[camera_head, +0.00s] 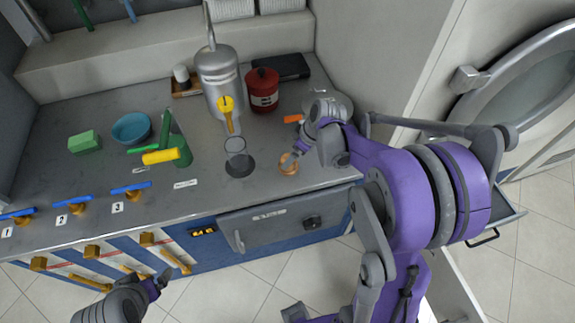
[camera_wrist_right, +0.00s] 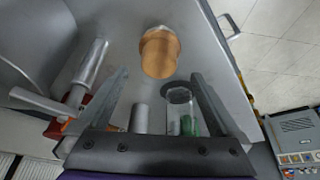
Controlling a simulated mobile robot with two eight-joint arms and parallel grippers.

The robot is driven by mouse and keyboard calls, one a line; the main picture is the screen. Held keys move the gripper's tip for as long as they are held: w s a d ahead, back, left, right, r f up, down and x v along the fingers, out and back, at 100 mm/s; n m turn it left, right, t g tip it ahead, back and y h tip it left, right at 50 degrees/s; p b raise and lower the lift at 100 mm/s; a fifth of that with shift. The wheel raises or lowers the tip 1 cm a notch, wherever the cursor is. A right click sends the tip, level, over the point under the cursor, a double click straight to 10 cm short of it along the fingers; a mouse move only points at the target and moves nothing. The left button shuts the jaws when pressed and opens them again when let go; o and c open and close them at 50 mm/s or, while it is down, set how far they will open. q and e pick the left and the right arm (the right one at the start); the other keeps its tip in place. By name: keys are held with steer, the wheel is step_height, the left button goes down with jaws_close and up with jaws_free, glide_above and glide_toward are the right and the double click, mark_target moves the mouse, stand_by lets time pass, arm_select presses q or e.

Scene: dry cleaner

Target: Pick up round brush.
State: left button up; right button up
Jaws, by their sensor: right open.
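The round brush (camera_head: 289,165) looks like a small tan, wooden, rounded piece on the grey counter near its front edge. It also shows in the right wrist view (camera_wrist_right: 160,52), just beyond the fingertips and between their lines. My right gripper (camera_head: 297,156) is right at the brush in the head view and partly covers it. In the wrist view its two fingers (camera_wrist_right: 160,76) are spread wide with nothing held between them. Whether a finger touches the brush cannot be told. My left gripper (camera_head: 160,282) is low in front of the cabinet, away from the brush; its jaw state is unclear.
A clear glass cylinder (camera_head: 238,163) stands left of the brush. Behind are a red can (camera_head: 263,92), a steel canister (camera_head: 219,75) and a black tray (camera_head: 283,67). A blue bowl (camera_head: 131,129) and green block (camera_head: 84,142) sit left. A drawer front (camera_head: 270,222) lies below the counter edge.

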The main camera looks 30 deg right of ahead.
steer(key=x, duration=0.5)
steer(key=shift+w+f, duration=0.15)
steer(key=shift+f, duration=0.05)
steer(key=c, duration=1.5)
